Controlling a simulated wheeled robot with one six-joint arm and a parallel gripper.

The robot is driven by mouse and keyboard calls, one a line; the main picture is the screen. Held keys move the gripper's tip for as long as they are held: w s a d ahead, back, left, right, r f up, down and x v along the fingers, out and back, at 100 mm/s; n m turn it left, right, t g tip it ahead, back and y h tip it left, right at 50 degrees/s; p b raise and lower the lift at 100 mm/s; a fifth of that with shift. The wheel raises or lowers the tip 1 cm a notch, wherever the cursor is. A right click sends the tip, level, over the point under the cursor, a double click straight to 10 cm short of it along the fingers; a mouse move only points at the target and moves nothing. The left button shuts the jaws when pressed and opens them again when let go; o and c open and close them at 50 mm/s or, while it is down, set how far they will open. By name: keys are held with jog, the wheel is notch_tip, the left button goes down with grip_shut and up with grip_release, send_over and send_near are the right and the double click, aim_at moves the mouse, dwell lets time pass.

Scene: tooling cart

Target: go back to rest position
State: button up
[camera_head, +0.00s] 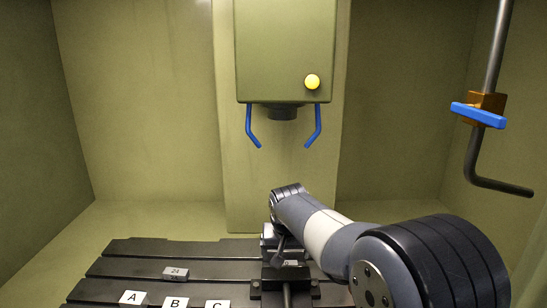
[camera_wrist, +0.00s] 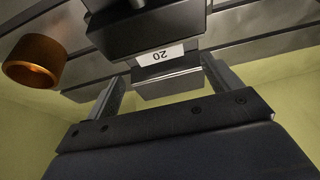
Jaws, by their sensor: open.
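My gripper (camera_wrist: 162,76) is open in the wrist view, with its two fingers spread. A grey metal block (camera_wrist: 168,84) with a white label reading 20 shows between and beyond the fingertips, with visible gaps at both sides. The block sits against a dark vise (camera_wrist: 150,32). In the head view my arm reaches from the lower right to the vise (camera_head: 285,272) on the slotted table. My gripper's fingers are hidden there behind the arm and vise.
A slotted dark table (camera_head: 130,262) carries a grey block labelled 24 (camera_head: 176,273) and cards A (camera_head: 132,297), B (camera_head: 175,302) and C (camera_head: 217,304). A green spindle head (camera_head: 284,50) with blue nozzles hangs above. A bent rod with a blue handle (camera_head: 478,115) hangs right. A copper-coloured cylinder (camera_wrist: 33,62) is left.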

aim_at(285, 262)
jog(key=x, duration=0.5)
jog(key=shift+f, duration=0.25)
jog(key=shift+w+r, duration=0.15)
jog(key=shift+r, duration=1.35)
